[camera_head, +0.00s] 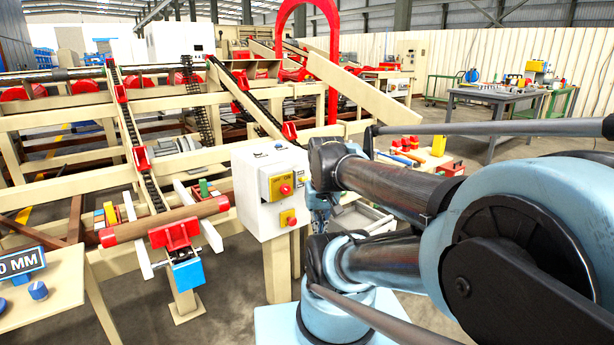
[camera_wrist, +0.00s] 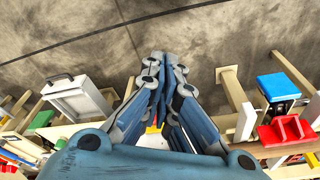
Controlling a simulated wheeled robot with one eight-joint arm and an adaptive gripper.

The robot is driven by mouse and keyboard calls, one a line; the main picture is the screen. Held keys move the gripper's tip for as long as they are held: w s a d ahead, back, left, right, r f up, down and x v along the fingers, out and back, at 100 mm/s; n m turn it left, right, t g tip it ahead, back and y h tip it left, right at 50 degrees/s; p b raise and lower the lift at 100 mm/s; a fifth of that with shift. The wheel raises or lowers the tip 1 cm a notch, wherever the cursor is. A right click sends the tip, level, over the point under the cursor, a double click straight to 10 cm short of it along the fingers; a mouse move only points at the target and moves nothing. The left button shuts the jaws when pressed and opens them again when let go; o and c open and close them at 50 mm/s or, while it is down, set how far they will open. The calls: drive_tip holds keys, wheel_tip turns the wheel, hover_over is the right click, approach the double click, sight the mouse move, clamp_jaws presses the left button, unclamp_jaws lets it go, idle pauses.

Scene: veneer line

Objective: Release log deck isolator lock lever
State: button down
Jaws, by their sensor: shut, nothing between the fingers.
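A white control box (camera_head: 262,200) stands on a beige post in the middle of the head view. Its upper yellow panel (camera_head: 280,184) carries a small label and a red knob (camera_head: 285,189); a smaller yellow plate (camera_head: 288,219) below carries another red knob. I cannot tell which part is the lock lever. My gripper (camera_head: 319,202) is just right of the box, partly hidden by my arm; contact cannot be judged. In the wrist view my gripper (camera_wrist: 162,60) is shut and empty, with bare floor beyond its tips. No lever shows clearly there.
Left of the box, a log with red ends (camera_head: 170,218) lies across a red bracket with a blue block (camera_head: 187,273). The bracket (camera_wrist: 285,130) also shows at right in the wrist view. A beige panel (camera_head: 45,290) is at front left. A grey table (camera_head: 490,98) stands back right.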

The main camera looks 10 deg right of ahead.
drive_tip(key=w+d+r+m, duration=0.2)
drive_tip(key=w+r+m, duration=0.4)
drive_tip(key=w+r, duration=0.7)
wheel_tip(320, 180, up, 5)
drive_tip(key=m+y, duration=0.1)
drive_tip(key=m, duration=0.5)
hover_over(303, 179)
drive_tip(key=s+d, duration=0.2)
drive_tip(key=d, duration=0.2)
drive_tip(key=shift+s+a+r, duration=0.1)
drive_tip(key=shift+r, duration=0.05)
drive_tip(key=x, duration=1.4)
drive_tip(key=shift+s+f+t+y, duration=0.2)
drive_tip(key=shift+t+y, duration=0.2)
drive_tip(key=shift+t, duration=0.4)
